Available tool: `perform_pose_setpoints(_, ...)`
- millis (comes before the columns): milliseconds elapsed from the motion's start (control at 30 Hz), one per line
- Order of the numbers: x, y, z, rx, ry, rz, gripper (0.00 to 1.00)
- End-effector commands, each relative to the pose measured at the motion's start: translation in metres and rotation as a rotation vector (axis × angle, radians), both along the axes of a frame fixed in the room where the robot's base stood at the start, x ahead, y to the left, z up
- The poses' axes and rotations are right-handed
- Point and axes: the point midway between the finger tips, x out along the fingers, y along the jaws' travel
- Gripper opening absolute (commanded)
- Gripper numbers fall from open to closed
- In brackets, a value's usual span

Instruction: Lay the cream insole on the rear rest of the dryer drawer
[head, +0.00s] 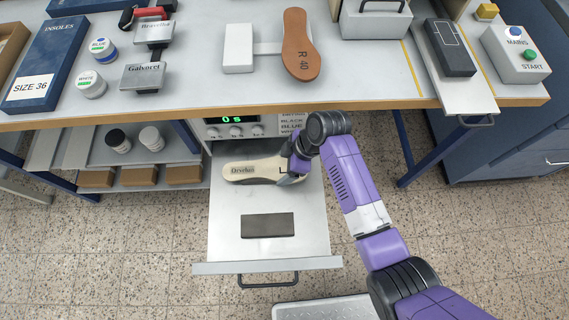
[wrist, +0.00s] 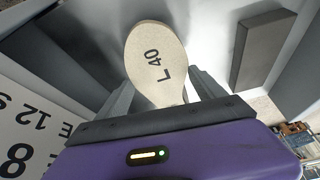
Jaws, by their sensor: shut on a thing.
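The cream insole (head: 262,166) is over the rear part of the open dryer drawer (head: 225,225), with its long side across the drawer. It bears the dark mark "Orveban" near its left end in the head view. My gripper (head: 290,178) is shut on its right end. In the wrist view the insole (wrist: 155,55) sticks out from between the fingers (wrist: 160,98), with "L 40" on the face shown. The rear rest is not visible, likely hidden under the insole. I cannot tell whether the insole touches it. The dark grey front rest (head: 267,225) is bare.
The dryer panel (head: 232,127) with a green display "0 s" and knobs is just behind the drawer, under the bench (head: 200,60). A brown "R 40" insole (head: 300,50) lies on the bench. A lower shelf with jars (head: 150,138) is at left.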

Motion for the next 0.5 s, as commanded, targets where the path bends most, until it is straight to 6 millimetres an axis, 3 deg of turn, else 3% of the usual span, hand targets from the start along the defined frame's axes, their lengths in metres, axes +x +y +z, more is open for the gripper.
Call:
perform_pose_setpoints(167,0.0001,0.0001,-0.0013,0.000,0.000,0.000,0.30)
perform_pose_setpoints(200,0.0001,0.0001,-0.0009,0.000,0.000,0.000,0.86)
perform_pose_setpoints(267,0.0001,0.0001,-0.0009,0.000,0.000,0.000,0.98)
perform_pose_setpoints(500,0.0001,-0.0001,-0.0008,0.000,0.000,0.000,1.00)
